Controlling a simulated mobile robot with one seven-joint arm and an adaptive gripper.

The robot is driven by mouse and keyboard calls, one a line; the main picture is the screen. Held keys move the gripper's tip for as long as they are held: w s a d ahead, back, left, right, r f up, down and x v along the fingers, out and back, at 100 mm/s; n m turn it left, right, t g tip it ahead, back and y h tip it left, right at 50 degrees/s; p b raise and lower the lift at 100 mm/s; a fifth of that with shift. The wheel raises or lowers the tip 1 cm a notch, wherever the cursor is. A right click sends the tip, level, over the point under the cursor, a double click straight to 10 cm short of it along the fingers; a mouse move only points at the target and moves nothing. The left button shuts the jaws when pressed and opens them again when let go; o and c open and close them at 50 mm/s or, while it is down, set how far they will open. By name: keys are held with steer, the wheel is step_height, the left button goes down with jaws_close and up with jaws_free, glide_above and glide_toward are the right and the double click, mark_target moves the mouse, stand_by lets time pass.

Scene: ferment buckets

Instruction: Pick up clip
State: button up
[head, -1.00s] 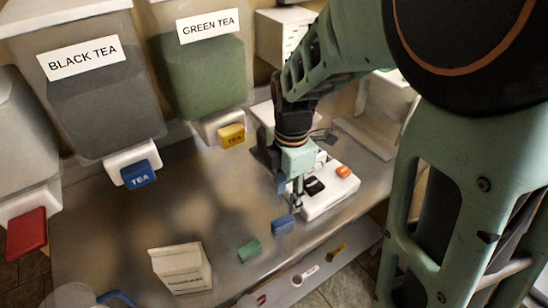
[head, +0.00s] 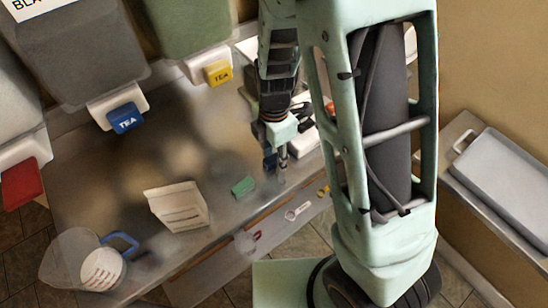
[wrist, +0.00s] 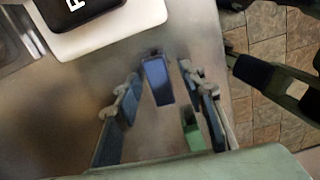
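A blue clip (wrist: 158,80) lies on the metal counter between the two fingers of my gripper (wrist: 160,76) in the wrist view. The fingers stand apart on either side of it, with a gap on each side. A green clip (wrist: 192,130) lies close by, near the right finger in the wrist view. In the head view the green clip (head: 243,186) lies left of my gripper (head: 276,162), which points down near the counter's front edge. The blue clip cannot be told apart from my blue finger pads in the head view.
A white carton (head: 178,207) and a clear jug with a blue handle (head: 100,268) stand to the left. Dispensers with blue (head: 125,118), yellow (head: 218,72) and red (head: 22,183) taps line the back. A white scale (wrist: 110,25) sits beside my gripper. A grey tray (head: 505,185) lies right.

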steer(key=shift+f, duration=0.15)
steer(key=c, duration=0.9)
